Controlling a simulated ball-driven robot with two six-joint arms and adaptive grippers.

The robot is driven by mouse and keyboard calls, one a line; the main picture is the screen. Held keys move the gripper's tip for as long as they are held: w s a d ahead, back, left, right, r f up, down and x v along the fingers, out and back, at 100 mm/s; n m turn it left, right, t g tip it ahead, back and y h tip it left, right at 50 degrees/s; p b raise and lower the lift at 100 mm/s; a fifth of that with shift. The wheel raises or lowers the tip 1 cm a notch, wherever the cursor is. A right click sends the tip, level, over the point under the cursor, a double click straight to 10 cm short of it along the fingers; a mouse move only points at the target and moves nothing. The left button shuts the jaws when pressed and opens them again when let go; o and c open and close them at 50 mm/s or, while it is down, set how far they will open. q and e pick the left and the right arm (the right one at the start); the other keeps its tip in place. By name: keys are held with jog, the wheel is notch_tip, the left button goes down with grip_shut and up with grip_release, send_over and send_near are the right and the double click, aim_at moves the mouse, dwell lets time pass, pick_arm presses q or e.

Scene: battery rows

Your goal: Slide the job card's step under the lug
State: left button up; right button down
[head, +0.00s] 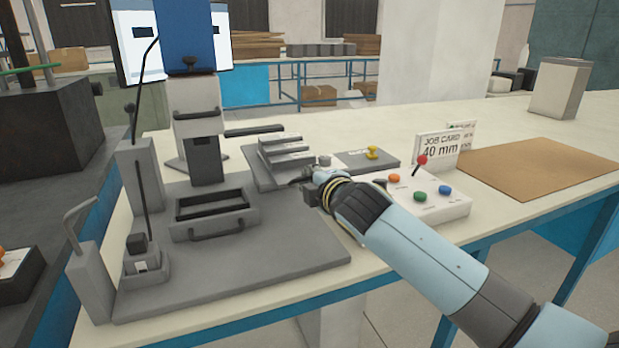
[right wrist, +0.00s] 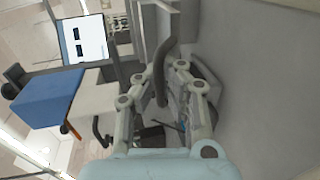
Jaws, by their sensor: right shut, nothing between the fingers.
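The job card (head: 440,150) stands upright on the bench and reads "40 mm". A grey stepped block (head: 284,150) with several labelled steps sits on a grey plate behind my right gripper. My right gripper (head: 308,186) is shut and empty, low over the bench in front of that block; its arm comes in from the right. In the right wrist view its fingers (right wrist: 163,90) are seen close, with a dark curved bar (right wrist: 165,65) near them; I cannot tell if they touch it. I cannot tell which part is the lug. My left gripper is not in view.
A press column (head: 197,100) stands on a grey base (head: 290,262) with a handled tray (head: 214,228). A button box (head: 432,208) with a red-knobbed lever stands right of my gripper. A yellow knob (head: 372,152) is behind it. A brown mat (head: 545,168) lies clear at right.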

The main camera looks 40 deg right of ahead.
jog(key=s, duration=0.1)
jog(key=s+p, duration=0.1)
jog(key=s, duration=0.1)
jog(key=s+a, duration=0.1)
jog(key=shift+s+f, duration=0.25)
jog(key=c, duration=1.5)
grip_release()
jog(key=shift+s+r, duration=0.15)
jog(key=shift+s, duration=0.05)
jog(key=shift+o, duration=0.5)
jog(key=shift+w, duration=0.1)
jog(key=v, duration=1.2)
jog(key=shift+w, duration=0.1)
